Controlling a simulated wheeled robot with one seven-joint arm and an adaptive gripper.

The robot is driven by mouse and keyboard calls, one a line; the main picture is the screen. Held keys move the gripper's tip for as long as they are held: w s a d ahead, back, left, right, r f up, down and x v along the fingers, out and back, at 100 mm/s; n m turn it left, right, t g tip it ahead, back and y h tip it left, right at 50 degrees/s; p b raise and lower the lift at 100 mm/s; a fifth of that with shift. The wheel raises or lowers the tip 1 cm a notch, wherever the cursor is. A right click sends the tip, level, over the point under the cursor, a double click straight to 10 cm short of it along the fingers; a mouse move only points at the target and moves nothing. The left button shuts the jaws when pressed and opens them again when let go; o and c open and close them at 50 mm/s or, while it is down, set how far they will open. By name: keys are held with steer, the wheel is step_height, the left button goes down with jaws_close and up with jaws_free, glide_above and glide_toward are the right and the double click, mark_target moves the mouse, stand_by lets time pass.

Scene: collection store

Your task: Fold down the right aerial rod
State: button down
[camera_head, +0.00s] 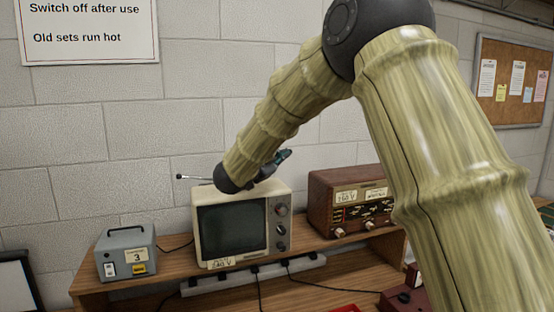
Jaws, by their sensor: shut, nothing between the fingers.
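The cream television (243,228) stands on the wooden bench, its dark screen facing me. A thin aerial rod (194,178) reaches out to the left above the set, nearly level, with a dark tip. I cannot make out the right aerial rod; my arm and gripper cover the area above the top of the set. My gripper (284,156) is shut and empty, above the right part of the television's top, partly hidden by my arm. I cannot tell whether it touches a rod.
A grey box (125,256) with a handle stands left of the television, and a brown wooden radio (345,197) stands close on its right. A power strip (300,269) with cables runs in front. A wall sign (88,30) hangs at upper left.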

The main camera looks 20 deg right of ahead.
steer(key=shift+d+f+m+g+y+b, duration=0.3)
steer(key=shift+d+f+m+g+y, duration=0.3)
steer(key=shift+f+y, duration=0.45)
steer(key=shift+y, duration=0.05)
steer(key=shift+d+f+b, duration=0.3)
steer(key=shift+f+b, duration=0.1)
steer(key=shift+b, duration=0.15)
